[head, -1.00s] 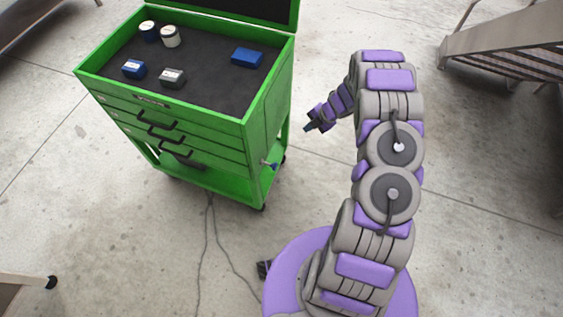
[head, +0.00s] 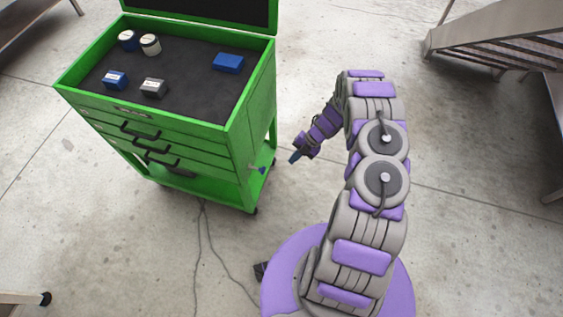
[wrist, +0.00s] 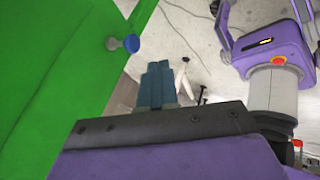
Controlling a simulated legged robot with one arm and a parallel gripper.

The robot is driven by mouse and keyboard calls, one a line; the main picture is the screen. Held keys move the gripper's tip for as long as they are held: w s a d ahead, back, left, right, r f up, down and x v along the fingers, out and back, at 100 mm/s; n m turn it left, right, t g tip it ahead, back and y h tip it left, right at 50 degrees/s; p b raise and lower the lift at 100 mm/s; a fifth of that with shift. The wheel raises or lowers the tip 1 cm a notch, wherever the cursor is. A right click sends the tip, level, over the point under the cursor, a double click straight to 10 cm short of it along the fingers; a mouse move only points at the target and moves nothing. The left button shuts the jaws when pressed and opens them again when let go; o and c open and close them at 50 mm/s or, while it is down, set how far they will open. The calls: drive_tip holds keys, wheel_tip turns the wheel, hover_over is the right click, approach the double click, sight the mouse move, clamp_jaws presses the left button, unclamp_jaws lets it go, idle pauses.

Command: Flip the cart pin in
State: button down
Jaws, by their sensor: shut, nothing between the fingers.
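The green cart (head: 190,150) stands left of my arm, its lid raised. The cart pin, a blue knob on a short metal shaft, sits low on the cart's right side panel in the head view (head: 262,170). In the wrist view the blue-headed pin (wrist: 131,43) sticks out of the green panel (wrist: 60,60). My gripper (head: 295,157) is to the right of the pin, apart from it, in the head view. In the wrist view my gripper's fingers (wrist: 158,82) are together and empty, just below and right of the pin.
Two cylinders (head: 138,42), a small blue box (head: 115,80), a grey box (head: 153,87) and a larger blue box (head: 228,62) rest on the cart's top. Cables (head: 205,235) lie on the floor. Metal stairs (head: 490,45) stand at upper right.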

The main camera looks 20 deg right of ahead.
sight(264, 167)
drive_tip(key=w+a+f+b, duration=0.1)
drive_tip(key=w+a+f, duration=0.1)
drive_tip(key=a+f, duration=0.5)
drive_tip(key=shift+a+b, duration=0.3)
drive_tip(key=shift+a, duration=0.55)
drive_tip(key=shift+w+a+f, duration=0.1)
drive_tip(key=shift+a, duration=0.15)
drive_tip(key=shift+w+a+b, duration=0.85)
drive_tip(key=shift+a+b, duration=0.2)
drive_tip(key=shift+b, duration=0.2)
